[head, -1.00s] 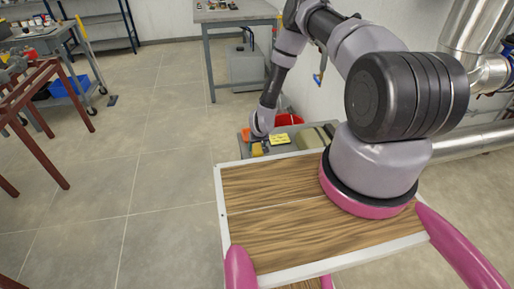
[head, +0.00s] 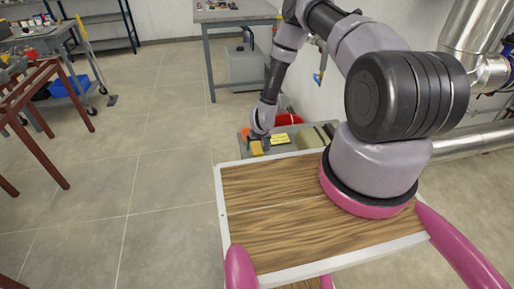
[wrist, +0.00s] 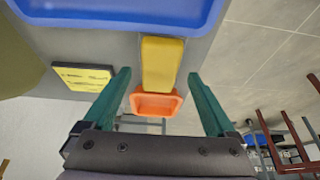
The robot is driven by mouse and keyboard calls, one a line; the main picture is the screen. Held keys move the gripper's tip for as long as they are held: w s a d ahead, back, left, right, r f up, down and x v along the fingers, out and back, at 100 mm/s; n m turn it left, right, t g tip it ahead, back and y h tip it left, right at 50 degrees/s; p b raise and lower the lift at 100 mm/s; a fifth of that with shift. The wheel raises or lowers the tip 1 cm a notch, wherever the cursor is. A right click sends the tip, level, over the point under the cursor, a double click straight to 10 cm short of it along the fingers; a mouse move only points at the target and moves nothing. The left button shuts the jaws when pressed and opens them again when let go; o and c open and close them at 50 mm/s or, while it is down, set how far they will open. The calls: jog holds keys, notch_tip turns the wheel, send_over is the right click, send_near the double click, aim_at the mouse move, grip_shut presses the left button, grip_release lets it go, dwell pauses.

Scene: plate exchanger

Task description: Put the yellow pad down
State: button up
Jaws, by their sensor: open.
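The yellow pad (head: 257,148) lies on a low grey bench beyond the wooden deck, in the head view. In the wrist view the yellow pad (wrist: 163,62) shows as a block ahead of and between the fingertips, near an orange tray (wrist: 157,102). My gripper (wrist: 158,75) has two green fingers spread wide, with a gap on each side of the pad and nothing held. In the head view my gripper is at the bench by the pad, its fingers mostly too small to make out.
A blue tray (wrist: 130,14) lies beyond the pad. A yellow card (wrist: 85,76) with dark marks lies beside it on the bench; the card also shows in the head view (head: 280,139). A red bucket (head: 290,120) stands behind.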

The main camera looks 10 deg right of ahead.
jog(key=v, duration=1)
jog(key=shift+r, duration=0.15)
notch_tip(320, 180, up, 8)
send_over(258, 150)
notch_tip(258, 150, up, 28)
jog(key=s+d+m+t+y, duration=0.1)
jog(key=d, duration=0.1)
jog(key=s+d+r+m+t, duration=0.1)
jog(key=s+d+r+m, duration=0.1)
jog(key=s+r, duration=1.6)
jog(key=s, duration=0.3)
jog(key=s+d+r+m+y, duration=0.1)
jog(key=s+r, duration=0.3)
jog(key=s, duration=0.2)
jog(key=shift+d+r+t, duration=0.25)
jog(key=shift+r+t, duration=0.05)
